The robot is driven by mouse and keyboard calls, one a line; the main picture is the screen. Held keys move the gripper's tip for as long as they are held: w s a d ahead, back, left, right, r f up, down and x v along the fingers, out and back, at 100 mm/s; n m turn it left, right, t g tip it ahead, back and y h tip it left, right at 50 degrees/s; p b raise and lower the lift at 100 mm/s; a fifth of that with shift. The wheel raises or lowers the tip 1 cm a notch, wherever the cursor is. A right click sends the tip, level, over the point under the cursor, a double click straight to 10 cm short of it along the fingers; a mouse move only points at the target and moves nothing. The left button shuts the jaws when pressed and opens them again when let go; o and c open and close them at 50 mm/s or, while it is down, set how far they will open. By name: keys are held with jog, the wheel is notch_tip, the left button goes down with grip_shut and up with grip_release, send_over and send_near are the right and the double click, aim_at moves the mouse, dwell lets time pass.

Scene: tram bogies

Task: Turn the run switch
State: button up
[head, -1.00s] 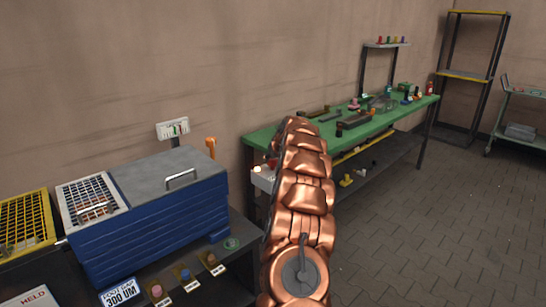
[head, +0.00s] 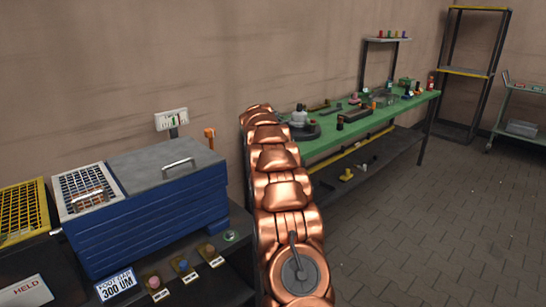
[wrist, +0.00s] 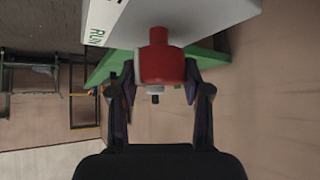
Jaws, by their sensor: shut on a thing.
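In the wrist view a red knob (wrist: 163,62), the run switch, sits on a white box (wrist: 190,18) with green RUN lettering at its left edge. My gripper (wrist: 161,78) has one finger on each side of the knob and is shut on it. A small black-tipped white part shows just below the knob. In the head view my copper arm hides the switch box and my gripper.
A blue cabinet (head: 150,217) with a grey lid stands at left, with several small knobs along its front shelf. A green bench (head: 345,140) holding tools runs to the right. A yellow-black rack (head: 470,75) stands behind. The tiled floor (head: 420,230) at right is clear.

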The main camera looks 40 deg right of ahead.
jog(key=shift+f+m+g+h+b, duration=0.15)
jog(key=shift+m+g+h+b, duration=0.15)
jog(key=shift+m+g+b, duration=0.5)
jog(key=shift+m+g, duration=0.3)
jog(key=shift+m, duration=0.4)
jog(key=shift+m+g+h+p, duration=0.3)
jog(key=shift+m+g+p, duration=0.4)
jog(key=shift+p, duration=0.55)
jog(key=shift+w+a+m+p, duration=0.1)
jog(key=shift+m+p, duration=0.2)
jog(key=shift+p, duration=0.05)
jog(key=shift+s+d+p, duration=0.2)
jog(key=shift+p, duration=0.15)
jog(key=shift+a+m+g+p, duration=0.1)
jog(key=shift+m+g+p, duration=0.4)
jog(key=shift+p, duration=0.35)
